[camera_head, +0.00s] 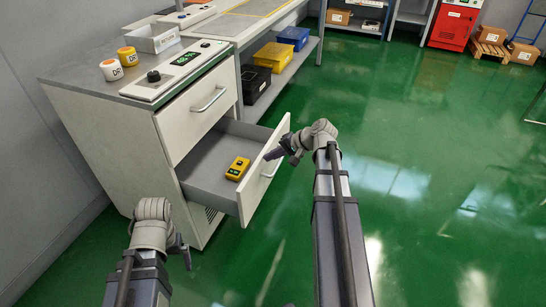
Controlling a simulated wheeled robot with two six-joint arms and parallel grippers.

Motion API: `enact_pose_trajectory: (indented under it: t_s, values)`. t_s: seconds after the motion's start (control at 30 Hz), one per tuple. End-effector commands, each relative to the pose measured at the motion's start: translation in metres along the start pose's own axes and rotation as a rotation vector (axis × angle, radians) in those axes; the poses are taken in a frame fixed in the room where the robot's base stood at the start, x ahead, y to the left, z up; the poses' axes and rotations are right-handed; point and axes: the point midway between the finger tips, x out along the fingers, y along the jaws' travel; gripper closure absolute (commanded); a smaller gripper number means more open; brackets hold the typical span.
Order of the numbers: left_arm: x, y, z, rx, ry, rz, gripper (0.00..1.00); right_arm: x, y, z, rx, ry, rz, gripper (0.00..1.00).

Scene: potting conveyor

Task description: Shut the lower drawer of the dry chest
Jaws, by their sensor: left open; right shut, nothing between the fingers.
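The dry chest (121,140) is a pale cabinet with a grey top at the left. Its lower drawer (212,162) is pulled out, and a yellow device with a dark display (238,168) lies inside. The upper drawer (196,114) is closed. My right gripper (272,155) is shut and empty, at the outer side of the lower drawer's front near its upper edge and handle; I cannot tell whether it touches. My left gripper (187,258) is open, low in front of the chest and left of the drawer front, holding nothing.
Two lidded jars, one white (111,70) and one yellow (127,56), and a control panel (177,70) stand on the chest top. Black, yellow and blue bins (274,57) sit on a shelf behind. The green floor (430,170) at right is clear.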

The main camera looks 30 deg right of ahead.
Motion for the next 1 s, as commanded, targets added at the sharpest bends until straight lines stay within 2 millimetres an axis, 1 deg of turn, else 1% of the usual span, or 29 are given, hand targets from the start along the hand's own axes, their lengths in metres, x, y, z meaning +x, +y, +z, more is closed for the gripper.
enact_pose_trajectory:
  t_s: [0.2,0.37,0.47,0.8,1.0]
  values:
    - [0.0,0.0,0.0,0.0,0.0,0.0,0.0,0.002,-0.002,0.0,-0.001,-0.001,0.0,1.0]
    - [0.0,0.0,0.0,0.0,0.0,0.0,0.0,0.015,-0.014,0.0,-0.004,-0.003,0.0,1.0]
    - [0.0,0.0,0.0,0.0,0.0,0.0,0.0,0.03,-0.028,0.0,-0.005,-0.004,0.001,1.0]
    - [0.0,0.0,0.0,0.0,0.0,0.0,0.0,0.093,-0.086,-0.001,-0.005,-0.004,0.001,1.0]
    - [0.0,0.0,0.0,0.0,0.0,0.0,0.0,0.123,-0.114,-0.001,-0.003,-0.002,0.0,1.0]
